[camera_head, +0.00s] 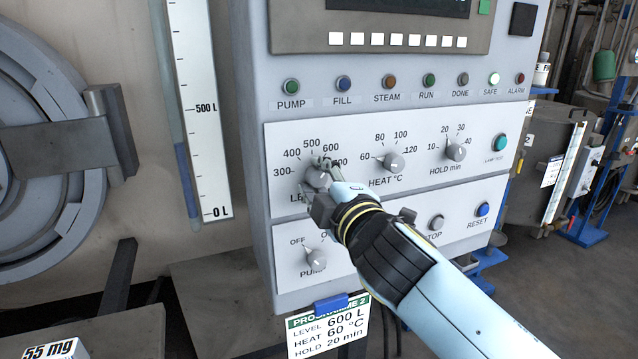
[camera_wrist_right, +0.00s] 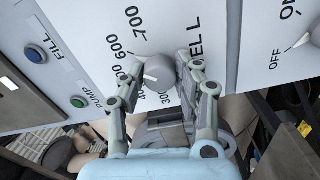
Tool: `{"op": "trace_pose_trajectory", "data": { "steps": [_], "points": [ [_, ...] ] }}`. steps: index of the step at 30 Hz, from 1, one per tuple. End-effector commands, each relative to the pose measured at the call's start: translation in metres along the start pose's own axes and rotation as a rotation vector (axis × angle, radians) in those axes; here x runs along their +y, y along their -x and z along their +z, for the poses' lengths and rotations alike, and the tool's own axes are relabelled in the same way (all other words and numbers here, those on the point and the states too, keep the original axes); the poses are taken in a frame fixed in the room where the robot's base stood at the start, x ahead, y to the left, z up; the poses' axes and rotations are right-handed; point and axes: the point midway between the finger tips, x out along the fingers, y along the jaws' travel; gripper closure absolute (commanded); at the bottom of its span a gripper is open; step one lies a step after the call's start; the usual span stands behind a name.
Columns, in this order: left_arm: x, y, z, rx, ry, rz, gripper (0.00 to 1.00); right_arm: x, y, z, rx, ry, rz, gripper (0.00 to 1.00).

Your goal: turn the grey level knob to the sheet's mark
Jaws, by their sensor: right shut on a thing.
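The grey level knob (camera_head: 317,179) is on the white dial panel, partly hidden by my right gripper (camera_head: 326,182). In the right wrist view the knob (camera_wrist_right: 159,72) sits between the two fingers of the gripper (camera_wrist_right: 163,72), which is shut on it. The scale around it runs from 300 to 700. I cannot tell for sure which number the knob points to. The programme sheet (camera_head: 328,327) hangs below the panel and reads level 600 L, heat 60 °C, hold 20 min. My left gripper is not in view.
The heat knob (camera_head: 393,162) points toward 60 and the hold knob (camera_head: 456,152) near 20. The pump knob (camera_head: 314,257) is just below my right gripper. A level gauge (camera_head: 202,130) stands left of the panel.

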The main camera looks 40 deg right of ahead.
Motion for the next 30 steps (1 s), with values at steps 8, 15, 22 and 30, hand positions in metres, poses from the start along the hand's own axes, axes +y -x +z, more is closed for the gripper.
{"op": "trace_pose_trajectory", "data": {
  "steps": [8, 15, 22, 30],
  "points": [
    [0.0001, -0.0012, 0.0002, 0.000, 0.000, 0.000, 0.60, -0.0013, 0.0003, 0.0007, -0.002, -0.020, -0.003, 1.00],
    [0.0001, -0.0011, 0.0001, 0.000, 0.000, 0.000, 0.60, -0.0014, 0.0003, 0.0008, -0.002, -0.019, -0.003, 1.00],
    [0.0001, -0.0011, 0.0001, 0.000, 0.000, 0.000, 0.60, -0.0010, 0.0002, 0.0005, -0.002, -0.018, -0.002, 0.45],
    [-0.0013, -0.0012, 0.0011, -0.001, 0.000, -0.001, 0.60, -0.0008, 0.0023, 0.0003, -0.001, -0.019, -0.002, 0.45]
  ]
}}
